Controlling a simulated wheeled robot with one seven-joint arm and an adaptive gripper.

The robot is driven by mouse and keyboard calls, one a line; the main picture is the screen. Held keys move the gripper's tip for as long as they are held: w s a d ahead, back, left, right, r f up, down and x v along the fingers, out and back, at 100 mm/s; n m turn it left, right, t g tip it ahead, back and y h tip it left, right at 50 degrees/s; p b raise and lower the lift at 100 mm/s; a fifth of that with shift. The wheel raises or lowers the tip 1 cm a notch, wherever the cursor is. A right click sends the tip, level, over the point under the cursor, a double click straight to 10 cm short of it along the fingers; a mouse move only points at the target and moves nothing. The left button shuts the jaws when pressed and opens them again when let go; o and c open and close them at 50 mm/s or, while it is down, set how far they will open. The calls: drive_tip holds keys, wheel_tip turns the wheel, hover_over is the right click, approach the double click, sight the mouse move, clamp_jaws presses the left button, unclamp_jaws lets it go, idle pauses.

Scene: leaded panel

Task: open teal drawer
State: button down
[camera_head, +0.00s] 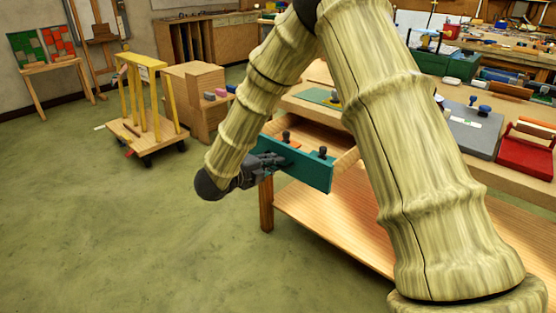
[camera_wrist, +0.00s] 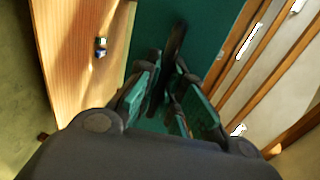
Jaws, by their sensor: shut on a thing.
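The teal drawer (camera_head: 306,171) is pulled out from under the workbench, and its light wooden inside shows behind the teal front. My gripper (camera_head: 272,160) is at the left part of the teal front. In the wrist view the teal front (camera_wrist: 214,32) fills the upper middle, and my gripper (camera_wrist: 172,92) is shut on a dark handle (camera_wrist: 177,40) that runs between its fingers. My fingers hide the grasped part of the handle.
The workbench (camera_head: 465,172) holds a grey board (camera_head: 468,125) and a red box (camera_head: 525,152). A low wooden shelf (camera_head: 330,220) lies under the drawer. A wheeled cart (camera_head: 150,132) and wooden boxes (camera_head: 196,92) stand at left. The green floor (camera_head: 110,235) at front left is clear.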

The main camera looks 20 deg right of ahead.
idle(0.3)
drive_tip(key=c, duration=1.5)
unclamp_jaws()
drive_tip(key=shift+a, duration=0.15)
drive_tip(key=v, duration=1.1)
drive_tip(key=shift+s+a, duration=0.25)
drive_tip(key=shift+a, duration=0.05)
